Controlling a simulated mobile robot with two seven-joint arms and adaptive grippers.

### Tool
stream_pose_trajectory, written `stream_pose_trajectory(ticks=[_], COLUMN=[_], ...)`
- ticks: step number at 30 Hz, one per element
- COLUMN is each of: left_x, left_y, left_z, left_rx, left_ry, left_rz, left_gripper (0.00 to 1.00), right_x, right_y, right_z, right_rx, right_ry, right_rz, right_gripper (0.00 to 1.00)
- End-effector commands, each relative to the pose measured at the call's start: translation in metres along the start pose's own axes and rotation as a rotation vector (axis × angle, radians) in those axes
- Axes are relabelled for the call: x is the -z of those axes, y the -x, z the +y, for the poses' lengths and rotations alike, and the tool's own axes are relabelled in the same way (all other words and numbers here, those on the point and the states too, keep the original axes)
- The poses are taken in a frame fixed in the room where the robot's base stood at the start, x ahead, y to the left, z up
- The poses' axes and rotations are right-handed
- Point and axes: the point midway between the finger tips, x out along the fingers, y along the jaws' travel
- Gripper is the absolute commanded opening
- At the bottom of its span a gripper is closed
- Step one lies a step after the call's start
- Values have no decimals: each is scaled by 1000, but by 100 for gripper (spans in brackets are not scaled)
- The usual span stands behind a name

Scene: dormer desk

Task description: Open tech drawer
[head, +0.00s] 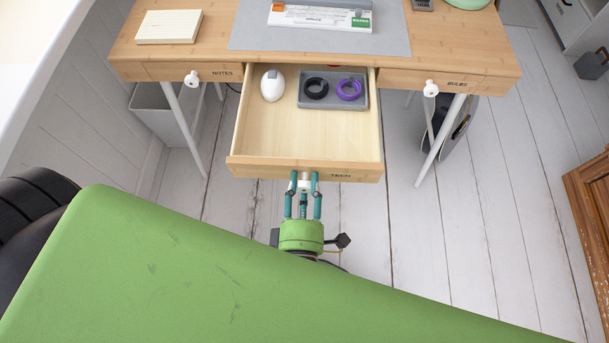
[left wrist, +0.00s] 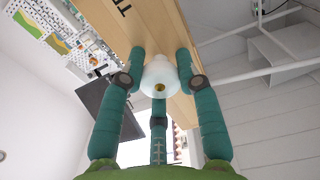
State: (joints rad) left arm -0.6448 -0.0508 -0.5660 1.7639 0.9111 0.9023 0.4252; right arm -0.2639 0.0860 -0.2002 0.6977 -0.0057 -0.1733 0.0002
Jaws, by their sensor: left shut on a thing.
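The tech drawer (head: 250,165) is pulled well out of the desk, with its label on the front panel. A white mouse (head: 272,85) and a grey tray (head: 333,104) holding a black coil (head: 316,88) and a purple coil (head: 349,89) lie inside it. My left gripper (head: 304,181) is at the middle of the drawer front, shut on its white knob (left wrist: 160,76). In the left wrist view the fingers (left wrist: 161,82) stand on both sides of the knob, and the wooden front (left wrist: 172,30) is just behind it. My right gripper is not in view.
The wooden desk (head: 450,45) has a notes drawer (head: 160,72) at left and a cables drawer (head: 455,82) at right, both shut with white knobs. A grey bin (head: 165,115) stands under the left side. Pale floorboards (head: 480,200) are clear at right.

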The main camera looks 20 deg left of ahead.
Motion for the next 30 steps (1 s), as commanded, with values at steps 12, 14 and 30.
stream_pose_trajectory(ticks=[12, 14, 30], left_x=[0, 0, 0], left_y=[0, 0, 41], left_z=[0, 0, -1], left_rx=[-1, -1, 3], left_ry=[-1, -1, -2], left_rz=[0, 0, -2], left_gripper=[58, 58, 58], right_x=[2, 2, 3], right_y=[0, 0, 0], right_z=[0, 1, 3], right_rx=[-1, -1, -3], right_ry=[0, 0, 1], right_rz=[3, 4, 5], right_gripper=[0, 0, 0])
